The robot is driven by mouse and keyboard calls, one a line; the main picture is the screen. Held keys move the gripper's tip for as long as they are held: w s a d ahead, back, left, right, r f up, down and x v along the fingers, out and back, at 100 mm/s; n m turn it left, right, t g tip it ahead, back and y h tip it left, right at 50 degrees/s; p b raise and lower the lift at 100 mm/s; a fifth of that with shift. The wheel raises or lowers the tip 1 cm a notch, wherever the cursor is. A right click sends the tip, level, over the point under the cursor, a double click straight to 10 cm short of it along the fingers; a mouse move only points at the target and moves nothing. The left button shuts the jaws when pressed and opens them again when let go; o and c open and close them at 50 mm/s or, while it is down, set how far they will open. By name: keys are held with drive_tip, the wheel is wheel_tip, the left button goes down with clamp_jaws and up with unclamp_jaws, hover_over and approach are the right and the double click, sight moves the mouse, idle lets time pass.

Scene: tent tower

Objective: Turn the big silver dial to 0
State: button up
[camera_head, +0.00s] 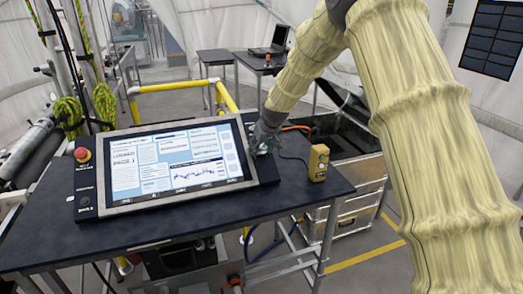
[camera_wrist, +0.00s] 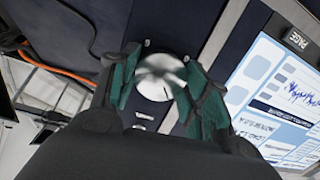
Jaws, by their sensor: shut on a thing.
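The big silver dial (camera_wrist: 155,82) is round and shiny, on the dark panel strip beside the screen. A dark mark shows near its right edge; I cannot read any numbers around it. My gripper (camera_wrist: 153,72) has its green-lined fingers on both sides of the dial and is shut on it. In the head view, my gripper (camera_head: 262,145) reaches down to the right end of the console, and it hides the dial there. The console screen (camera_head: 180,165) is lit with text panels and a graph.
The console stands on a dark table (camera_head: 200,222). A red emergency button (camera_head: 82,155) is at its left end. A yellow handheld box (camera_head: 318,163) with a cable stands right of my gripper. A laptop (camera_head: 270,45) is on a table behind. Yellow rails (camera_head: 180,88) stand behind the console.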

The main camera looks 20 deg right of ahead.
drive_tip(key=n, duration=0.4)
drive_tip(key=shift+f+n+b, duration=0.1)
drive_tip(key=shift+n+b, duration=0.2)
drive_tip(key=shift+b, duration=0.05)
drive_tip(key=n, duration=0.4)
drive_tip(key=shift+a+h, duration=0.1)
drive_tip(key=shift+h, duration=0.3)
drive_tip(key=n+p, duration=0.1)
drive_tip(key=n, duration=0.3)
drive_tip(key=shift+n, duration=0.4)
drive_tip(key=n, duration=0.2)
drive_tip(key=n+p, duration=0.1)
drive_tip(key=n, duration=0.1)
drive_tip(key=shift+n+t+h, duration=0.3)
drive_tip(key=shift+p, duration=0.3)
drive_tip(key=o, duration=1)
drive_tip(key=shift+s, duration=0.1)
